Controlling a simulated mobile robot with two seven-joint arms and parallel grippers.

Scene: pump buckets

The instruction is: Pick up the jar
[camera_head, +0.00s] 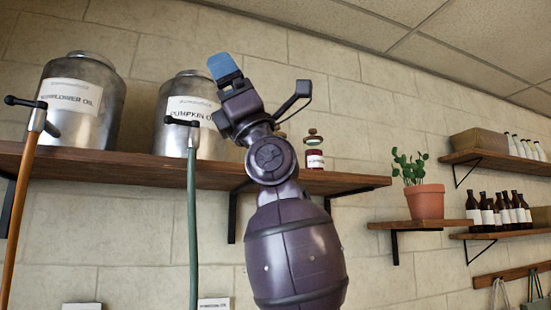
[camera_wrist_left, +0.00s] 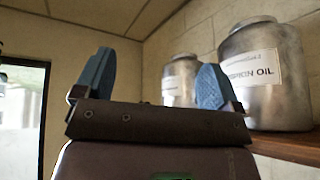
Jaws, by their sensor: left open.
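The jar (camera_head: 315,152) is small, with a red and white label and a clamp lid. It stands upright on the long wooden shelf in the head view, right of my left arm's wrist. My left gripper (camera_head: 223,66) is raised in front of the shelf, in front of and above the pumpkin oil container's right side, up and left of the jar. In the left wrist view its two blue fingers (camera_wrist_left: 152,78) are spread apart with nothing between them. The jar does not show in that view. My right gripper is not in view.
Two metal containers, a sunflower oil one (camera_head: 82,100) and a pumpkin oil one (camera_head: 188,115), stand left on the long shelf (camera_head: 350,181), with hose taps before them. A potted plant (camera_head: 424,200) and several bottles (camera_head: 500,212) sit on shelves at right.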

